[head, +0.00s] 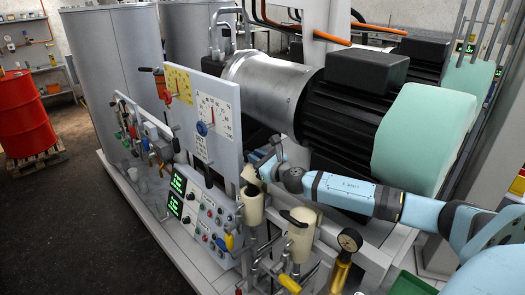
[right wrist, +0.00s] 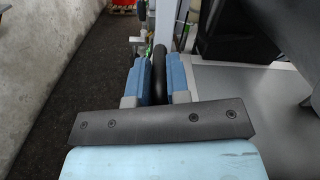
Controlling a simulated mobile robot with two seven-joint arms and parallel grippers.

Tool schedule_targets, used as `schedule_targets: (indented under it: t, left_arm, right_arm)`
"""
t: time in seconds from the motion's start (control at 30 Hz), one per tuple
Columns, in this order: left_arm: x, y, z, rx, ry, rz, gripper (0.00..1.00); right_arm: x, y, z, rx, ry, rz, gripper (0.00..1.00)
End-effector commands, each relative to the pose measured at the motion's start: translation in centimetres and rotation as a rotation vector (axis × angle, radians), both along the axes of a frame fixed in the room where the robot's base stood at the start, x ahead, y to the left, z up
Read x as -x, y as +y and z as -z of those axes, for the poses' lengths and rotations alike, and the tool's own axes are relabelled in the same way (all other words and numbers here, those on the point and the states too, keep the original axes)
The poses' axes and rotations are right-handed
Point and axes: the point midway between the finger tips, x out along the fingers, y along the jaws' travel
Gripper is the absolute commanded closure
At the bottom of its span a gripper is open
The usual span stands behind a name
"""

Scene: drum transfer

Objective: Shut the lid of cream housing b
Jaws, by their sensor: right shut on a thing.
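Two cream housings stand at the front edge of the skid: one (head: 251,207) beside the panel and a nearer one (head: 299,243) to its right. No label shows which is b. My right gripper (head: 262,162) is just above the first housing. In the right wrist view its two blue fingers (right wrist: 160,82) are shut on a black curved part (right wrist: 160,62), which looks like the raised lid or its handle. The fingers and arm partly hide that lid in the head view. My left gripper is not in view.
A grey panel (head: 215,150) with dials stands left of the gripper. A large motor (head: 345,105) is behind my right arm. The dark floor (head: 75,215) at left is clear.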

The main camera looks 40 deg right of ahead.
Motion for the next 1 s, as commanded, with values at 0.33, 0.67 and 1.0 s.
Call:
schedule_targets:
  t: [0.33, 0.67, 1.0]
  left_arm:
    - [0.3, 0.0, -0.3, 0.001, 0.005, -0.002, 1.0]
    - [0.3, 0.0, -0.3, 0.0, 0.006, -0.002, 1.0]
    - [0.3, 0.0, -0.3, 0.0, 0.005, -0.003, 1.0]
  right_arm:
    - [0.2, 1.7, 0.9, -0.001, 0.001, -0.001, 1.0]
    - [0.2, 1.9, 1.1, -0.001, 0.001, -0.001, 1.0]
    - [0.2, 1.9, 1.1, -0.001, 0.001, -0.001, 0.58]
